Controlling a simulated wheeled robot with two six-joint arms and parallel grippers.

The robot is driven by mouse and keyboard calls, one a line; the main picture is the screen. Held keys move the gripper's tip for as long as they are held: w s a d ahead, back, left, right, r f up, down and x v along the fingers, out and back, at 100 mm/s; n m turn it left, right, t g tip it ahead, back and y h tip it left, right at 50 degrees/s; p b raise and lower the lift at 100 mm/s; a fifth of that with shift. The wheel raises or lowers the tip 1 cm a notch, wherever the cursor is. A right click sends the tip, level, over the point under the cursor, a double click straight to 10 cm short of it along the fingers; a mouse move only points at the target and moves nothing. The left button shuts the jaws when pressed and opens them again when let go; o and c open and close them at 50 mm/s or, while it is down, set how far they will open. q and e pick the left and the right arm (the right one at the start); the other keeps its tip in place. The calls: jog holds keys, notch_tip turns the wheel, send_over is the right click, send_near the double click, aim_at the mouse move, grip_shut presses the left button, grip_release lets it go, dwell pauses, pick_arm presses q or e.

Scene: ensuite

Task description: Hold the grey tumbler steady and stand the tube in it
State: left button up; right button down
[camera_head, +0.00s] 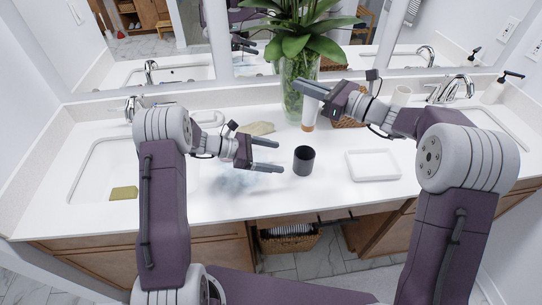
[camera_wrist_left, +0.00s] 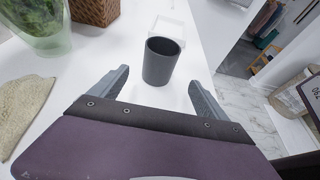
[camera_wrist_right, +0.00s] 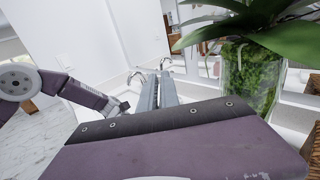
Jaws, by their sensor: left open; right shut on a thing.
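The dark grey tumbler (camera_head: 304,160) stands upright on the white counter, its mouth up. My left gripper (camera_head: 281,156) is open just left of it, fingers pointing at it. In the left wrist view the tumbler (camera_wrist_left: 161,62) sits ahead of and between the two open fingers, not gripped. The tube (camera_head: 310,113), pale with an orange-brown lower end, hangs roughly upright under my right gripper (camera_head: 304,87), which is shut on it, behind the tumbler. In the right wrist view the fingers (camera_wrist_right: 161,88) are close together, and I cannot make out the tube there.
A glass vase (camera_head: 294,98) with a leafy plant stands behind, close to my right gripper. A wicker basket (camera_head: 350,120) is beside it. A white tray (camera_head: 373,178) lies right of the tumbler. A beige cloth (camera_head: 258,128) lies behind my left gripper. The counter's front edge is near.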

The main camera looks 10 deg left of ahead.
aim_at(303, 162)
pick_arm(q)
jog(key=shift+a+f, duration=0.15)
jog(key=shift+a, duration=0.1)
pick_arm(e)
jog(key=shift+d, duration=0.1)
pick_arm(q)
jog(key=x, duration=1.2)
jog(key=c, duration=1.7)
jog(key=shift+o, duration=0.2)
pick_arm(e)
notch_tip(303, 162, down, 12)
jog(key=shift+f, duration=0.2)
jog(key=c, duration=1.5)
grip_release()
